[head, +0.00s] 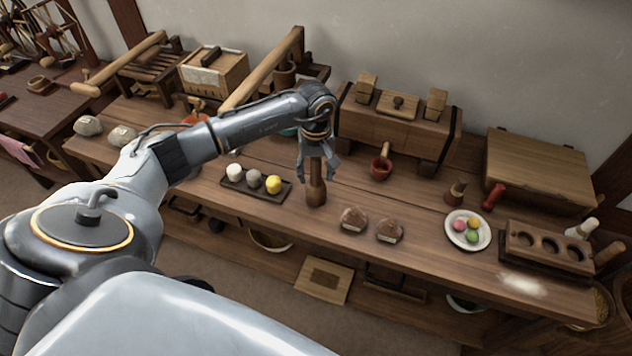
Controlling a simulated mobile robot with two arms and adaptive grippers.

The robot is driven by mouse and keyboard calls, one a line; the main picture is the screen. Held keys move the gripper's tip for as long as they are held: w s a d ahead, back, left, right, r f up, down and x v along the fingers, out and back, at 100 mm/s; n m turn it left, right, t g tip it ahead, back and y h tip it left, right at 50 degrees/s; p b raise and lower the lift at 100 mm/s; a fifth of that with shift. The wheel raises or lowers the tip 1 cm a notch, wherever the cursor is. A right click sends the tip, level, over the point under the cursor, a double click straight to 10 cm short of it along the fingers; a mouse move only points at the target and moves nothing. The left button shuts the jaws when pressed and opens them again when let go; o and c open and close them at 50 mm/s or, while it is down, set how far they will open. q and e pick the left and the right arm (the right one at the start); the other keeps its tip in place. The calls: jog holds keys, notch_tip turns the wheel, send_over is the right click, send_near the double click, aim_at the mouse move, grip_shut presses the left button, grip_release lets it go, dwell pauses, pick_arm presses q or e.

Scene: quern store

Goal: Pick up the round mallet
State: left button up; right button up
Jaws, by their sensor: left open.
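The round mallet (316,192), brown wood with a thick round lower end and a thinner handle, stands upright on the long wooden bench (420,224). My left gripper (317,170) points down from above it, with its fingers open on either side of the handle. I cannot tell whether the fingers touch the wood. The top of the handle is hidden by the gripper. My right gripper is not in view.
Left of the mallet is a dark tray (236,184) with white, grey and yellow pieces. Two brown lumps (354,219) lie to its right. A plate (467,243) lies farther right.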

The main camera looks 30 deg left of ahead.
pick_arm(q)
grip_shut()
jog(key=shift+r, duration=0.15)
